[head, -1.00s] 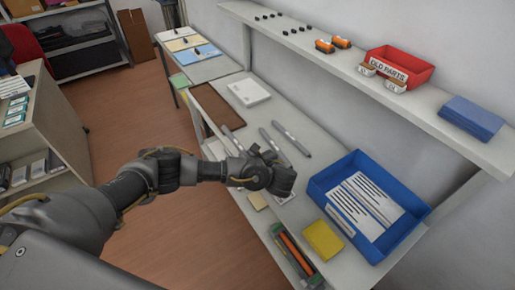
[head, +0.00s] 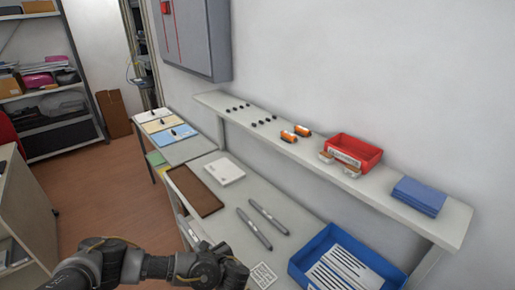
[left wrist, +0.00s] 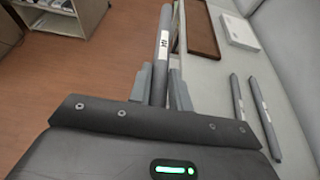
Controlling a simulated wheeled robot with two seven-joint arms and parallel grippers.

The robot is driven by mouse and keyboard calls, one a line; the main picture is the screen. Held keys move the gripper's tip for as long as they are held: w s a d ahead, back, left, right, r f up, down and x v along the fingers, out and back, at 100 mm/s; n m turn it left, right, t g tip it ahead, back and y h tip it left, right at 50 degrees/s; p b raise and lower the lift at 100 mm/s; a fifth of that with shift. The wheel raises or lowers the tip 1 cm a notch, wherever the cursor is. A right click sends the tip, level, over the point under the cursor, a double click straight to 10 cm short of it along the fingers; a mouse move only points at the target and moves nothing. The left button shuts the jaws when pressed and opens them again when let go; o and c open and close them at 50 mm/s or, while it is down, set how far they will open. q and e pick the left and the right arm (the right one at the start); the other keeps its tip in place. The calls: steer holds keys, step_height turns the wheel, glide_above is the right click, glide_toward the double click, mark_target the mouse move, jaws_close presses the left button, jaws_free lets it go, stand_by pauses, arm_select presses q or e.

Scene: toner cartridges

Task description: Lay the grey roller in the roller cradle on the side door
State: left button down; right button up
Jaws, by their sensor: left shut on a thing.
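My left gripper (left wrist: 161,88) is shut on a grey roller (left wrist: 163,45) with a small white label. In the left wrist view the roller points away from the fingers, its far end clear over the floor and table edge. In the head view my left gripper (head: 232,275) is low in the picture at the table's near edge, and its fingers and the held roller are hard to make out. Two more grey rollers (head: 254,229) (head: 269,216) lie side by side on the table. I cannot make out the side door or the roller cradle. My right gripper is not in view.
The table (head: 215,228) also bears a brown tray (head: 195,191), a white box (head: 224,171) and a blue bin (head: 297,265) with labelled packs. A shelf (head: 440,225) above holds a red bin (head: 362,146). A grey cabinet (head: 200,35) hangs on the wall.

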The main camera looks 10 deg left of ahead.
arm_select(q)
steer(key=shift+d, duration=0.15)
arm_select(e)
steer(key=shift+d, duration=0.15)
arm_select(q)
steer(key=shift+w+d+r+t+b, duration=0.2)
steer(key=shift+d+t+b, duration=0.1)
steer(key=shift+d, duration=0.1)
steer(key=w+d+r+m+t+h+b, duration=0.35)
steer(key=d+r+m+h+b, duration=0.2)
steer(key=r, duration=0.45)
step_height(320, 180, up, 12)
steer(key=s+a+m+h+b, duration=0.1)
steer(key=a+m+h+b, duration=0.1)
steer(key=m+h, duration=0.2)
steer(key=shift+a+r+t+h, duration=0.15)
steer(key=shift+a+t+h, duration=0.2)
steer(key=shift+t, duration=0.1)
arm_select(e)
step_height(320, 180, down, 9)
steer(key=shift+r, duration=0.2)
arm_select(q)
steer(key=shift+d+m, duration=0.1)
steer(key=shift+m, duration=0.15)
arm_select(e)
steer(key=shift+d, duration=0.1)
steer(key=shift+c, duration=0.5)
